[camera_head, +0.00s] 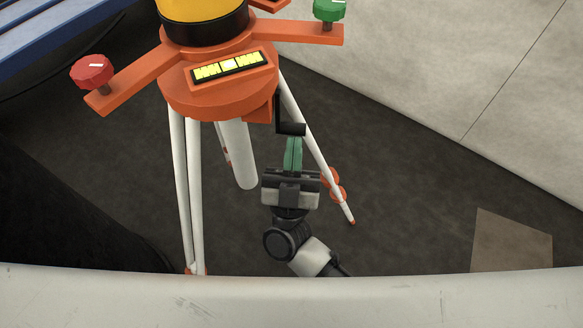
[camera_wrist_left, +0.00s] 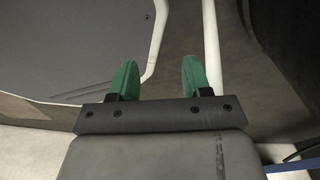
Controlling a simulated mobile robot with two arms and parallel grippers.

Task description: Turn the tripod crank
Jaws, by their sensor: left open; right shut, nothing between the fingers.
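The orange tripod head (camera_head: 220,97) carries a yellow instrument at the top of the head view and stands on white legs (camera_head: 195,200). A small black crank (camera_head: 291,128) sticks out low on its right side, with its handle pointing right. My right gripper (camera_head: 293,143) is shut and empty, its green fingers just below the crank handle. I cannot tell whether the fingertips touch it. My left gripper (camera_wrist_left: 157,75) is open and empty in the left wrist view, with a white pole behind its right finger. It does not show in the head view.
A red knob (camera_head: 92,72) and a green knob (camera_head: 329,9) sit on the tripod head's arms. Blue slats (camera_head: 50,35) are at the upper left. A pale slab (camera_head: 450,70) fills the upper right. The dark floor right of the tripod is mostly clear, with a tan patch (camera_head: 512,243).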

